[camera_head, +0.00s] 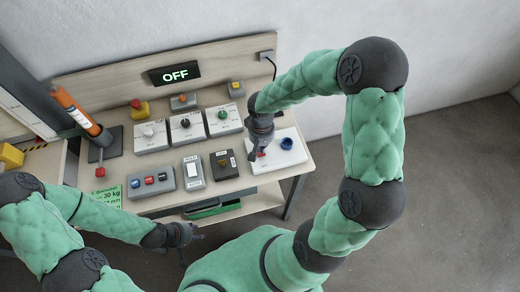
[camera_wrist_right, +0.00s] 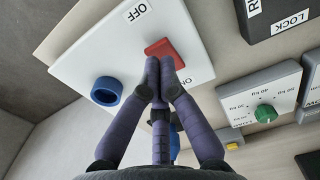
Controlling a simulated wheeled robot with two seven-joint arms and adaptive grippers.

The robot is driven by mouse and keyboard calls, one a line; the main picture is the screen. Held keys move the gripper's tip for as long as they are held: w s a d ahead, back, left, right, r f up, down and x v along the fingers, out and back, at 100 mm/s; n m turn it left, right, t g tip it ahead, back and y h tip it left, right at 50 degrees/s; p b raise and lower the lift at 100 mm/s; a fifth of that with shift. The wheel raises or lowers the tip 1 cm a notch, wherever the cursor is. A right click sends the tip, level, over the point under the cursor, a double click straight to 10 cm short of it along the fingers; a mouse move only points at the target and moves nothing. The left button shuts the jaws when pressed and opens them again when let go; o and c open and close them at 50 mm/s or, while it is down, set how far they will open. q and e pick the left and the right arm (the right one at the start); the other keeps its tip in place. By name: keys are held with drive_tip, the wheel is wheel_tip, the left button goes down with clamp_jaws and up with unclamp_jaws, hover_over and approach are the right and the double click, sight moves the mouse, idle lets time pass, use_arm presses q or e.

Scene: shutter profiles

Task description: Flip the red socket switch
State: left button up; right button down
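The red switch (camera_wrist_right: 168,52) sits on a white panel (camera_wrist_right: 88,68) between printed OFF and ON labels. A blue round socket (camera_wrist_right: 106,91) is on the same panel. In the head view the red switch (camera_head: 262,155) is partly hidden by my right gripper (camera_head: 254,156), and the blue socket (camera_head: 287,143) is to its right. In the right wrist view my right gripper (camera_wrist_right: 160,68) has its fingertips together with nothing between them, overlapping the near edge of the switch; contact is unclear. My left gripper (camera_head: 198,238) is in front of the bench, away from the panel, its fingers too small to judge.
A display (camera_head: 175,74) on the back board reads OFF. Several control boxes stand left of the panel, including a dark one (camera_head: 223,165) and a white one with a green knob (camera_head: 223,119). An open green drawer (camera_head: 212,208) is under the bench front.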

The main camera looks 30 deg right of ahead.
drive_tip(key=shift+f+b, duration=1.2)
idle(1.2)
drive_tip(key=shift+r, duration=0.15)
drive_tip(key=shift+r+p, duration=0.2)
drive_tip(key=shift+p, duration=0.15)
drive_tip(key=shift+r+p, duration=2.1)
drive_tip(key=shift+r, duration=1.1)
